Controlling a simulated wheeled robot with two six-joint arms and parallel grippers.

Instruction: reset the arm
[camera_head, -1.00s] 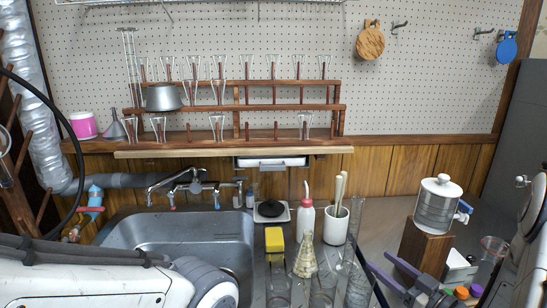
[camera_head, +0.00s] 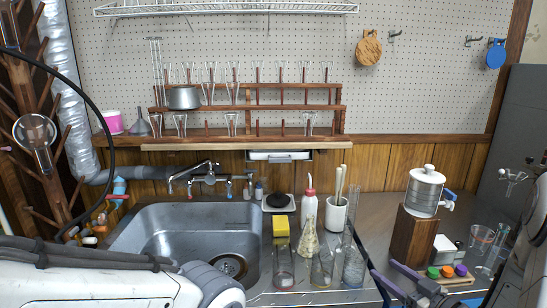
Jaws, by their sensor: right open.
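My right gripper (camera_head: 383,268) is low at the bottom right, with its two dark purple-blue fingers apart and nothing seen between them. Its tips are just right of the tall glass cylinder (camera_head: 353,262) and in front of the wooden block (camera_head: 413,240). I cannot tell whether it touches anything. My left arm (camera_head: 100,282) crosses the bottom left corner in front of the sink. Its gripper is out of the picture.
A flask (camera_head: 309,240), a beaker (camera_head: 284,268), a wash bottle (camera_head: 309,207) and a yellow sponge (camera_head: 281,227) crowd the counter beside the sink (camera_head: 165,225). Coloured caps (camera_head: 447,271) and a glass funnel (camera_head: 481,238) stand right. A wooden rack (camera_head: 245,137) holds glassware behind.

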